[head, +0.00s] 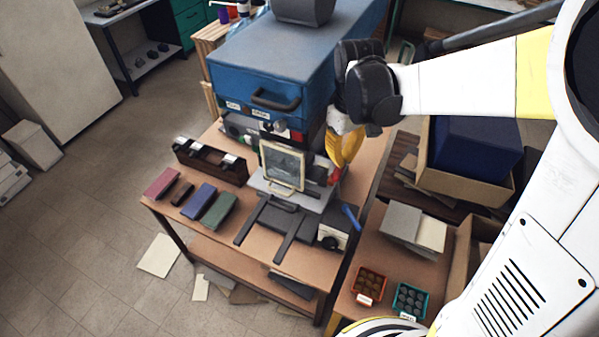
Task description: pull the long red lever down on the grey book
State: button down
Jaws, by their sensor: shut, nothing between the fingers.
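My gripper (341,157) has yellow fingers and points down beside the right side of the blue machine. The fingers look closed together and hold nothing. A small red part (335,177) shows right at the fingertips. I cannot tell whether it is the end of the long red lever or whether the fingers touch it. A grey slab-like piece (318,196), possibly the grey book, lies on the bench below a pale upright frame (283,166). The rest of any lever is hidden or too small to make out.
The big blue machine (270,65) stands close to the gripper's left. Red, blue and green books (219,210) lie on the bench (160,208). A blue handle (350,217) sticks out near the bench's right edge. A carton (465,185) stands at right.

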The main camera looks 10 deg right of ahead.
jog(key=shift+f, duration=0.45)
jog(key=shift+w+d+f+b, duration=0.1)
jog(key=shift+w+f+b, duration=0.05)
jog(key=shift+f+b, duration=0.55)
jog(key=shift+w+d+f+b, duration=0.1)
jog(key=shift+w+f+b, duration=0.05)
jog(key=shift+f+b, duration=0.5)
jog(key=shift+f, duration=0.2)
jog(key=shift+r, duration=0.1)
notch_tip(320, 180, up, 22)
jog(key=w+p, duration=0.1)
jog(key=p, duration=1.4)
jog(key=shift+d+r, duration=0.2)
jog(key=shift+d, duration=0.05)
